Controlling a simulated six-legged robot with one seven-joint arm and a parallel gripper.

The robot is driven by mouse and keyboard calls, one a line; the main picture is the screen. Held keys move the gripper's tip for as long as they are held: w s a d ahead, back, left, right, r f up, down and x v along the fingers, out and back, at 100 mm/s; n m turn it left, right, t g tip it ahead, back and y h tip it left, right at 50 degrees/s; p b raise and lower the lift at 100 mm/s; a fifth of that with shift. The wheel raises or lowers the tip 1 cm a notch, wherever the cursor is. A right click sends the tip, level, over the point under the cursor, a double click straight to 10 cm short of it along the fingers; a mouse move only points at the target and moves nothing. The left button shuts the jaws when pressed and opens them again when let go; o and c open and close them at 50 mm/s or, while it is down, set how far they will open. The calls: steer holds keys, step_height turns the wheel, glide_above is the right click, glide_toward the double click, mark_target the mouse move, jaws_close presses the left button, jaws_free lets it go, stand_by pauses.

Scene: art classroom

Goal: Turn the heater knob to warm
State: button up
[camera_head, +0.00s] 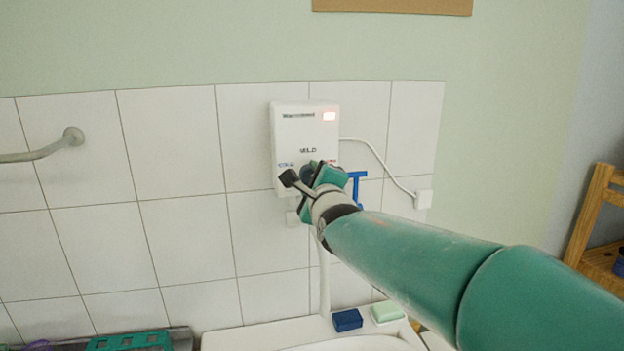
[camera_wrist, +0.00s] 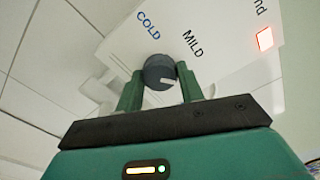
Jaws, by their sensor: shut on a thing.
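The heater (camera_head: 289,132) is a white box on the tiled wall, with a lit pinkish-red indicator (camera_head: 329,116). Its dark round knob (camera_wrist: 158,70) is low on the front face, between the two green fingers of my gripper (camera_wrist: 160,77). My gripper (camera_head: 318,178) is shut on the knob. The wrist view shows blue COLD (camera_wrist: 149,25) and black MILD (camera_wrist: 193,42) labels around it. A pale mark shows on the knob's lower right in that view; I cannot tell which setting it points to. In the head view my gripper mostly hides the knob and partly covers a red label.
A white cord runs from the heater to a wall socket (camera_head: 424,199). A blue tap handle (camera_head: 356,177) is close to my gripper's right. Below is a white sink (camera_head: 265,336) with a dark blue sponge (camera_head: 347,320) and a pale green one (camera_head: 387,312). A towel rail (camera_head: 40,153) is at left.

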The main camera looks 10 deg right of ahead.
steer(key=shift+m, duration=0.7)
steer(key=o, duration=1)
steer(key=shift+s, duration=0.1)
steer(key=s, duration=1.3)
steer(key=shift+s, duration=0.35)
